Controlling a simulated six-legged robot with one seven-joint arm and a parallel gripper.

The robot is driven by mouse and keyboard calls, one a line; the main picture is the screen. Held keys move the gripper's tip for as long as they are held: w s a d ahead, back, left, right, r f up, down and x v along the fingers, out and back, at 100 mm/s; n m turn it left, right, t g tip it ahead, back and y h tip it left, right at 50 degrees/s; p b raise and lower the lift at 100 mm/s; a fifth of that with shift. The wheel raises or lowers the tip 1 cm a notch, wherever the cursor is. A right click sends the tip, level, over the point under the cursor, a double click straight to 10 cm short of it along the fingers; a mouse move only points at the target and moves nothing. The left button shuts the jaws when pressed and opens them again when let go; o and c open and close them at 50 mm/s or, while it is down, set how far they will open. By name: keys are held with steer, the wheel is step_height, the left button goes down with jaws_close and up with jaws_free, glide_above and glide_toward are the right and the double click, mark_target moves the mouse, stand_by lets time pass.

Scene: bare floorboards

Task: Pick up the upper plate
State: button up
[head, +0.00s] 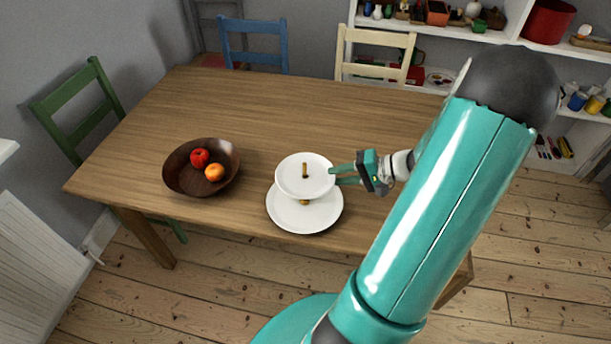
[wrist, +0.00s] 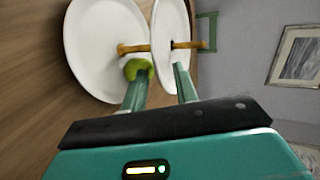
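A two-tier white stand is on the wooden table. Its round upper plate (head: 304,172) sits on a golden post above the wider lower plate (head: 305,220). In the wrist view the upper plate (wrist: 168,28) appears tilted nearly edge-on, with the lower plate (wrist: 90,45) to its left. A green apple (wrist: 138,68) shows between the plates; the head view hides it. My gripper (head: 336,175) is at the right rim of the upper plate. In the wrist view my gripper (wrist: 158,78) is open, its fingers apart on either side of that rim. Contact cannot be told.
A dark wooden bowl (head: 180,181) with a red apple (head: 199,158) and an orange fruit (head: 214,173) stands left of the stand. Green, blue and cream chairs surround the table (head: 230,110). Its back half is clear. White shelves (head: 480,37) hold several items behind.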

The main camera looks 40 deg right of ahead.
steer(key=shift+w+a+f, duration=0.15)
steer(key=shift+w+a, duration=0.05)
steer(key=shift+w, duration=0.05)
jaws_close()
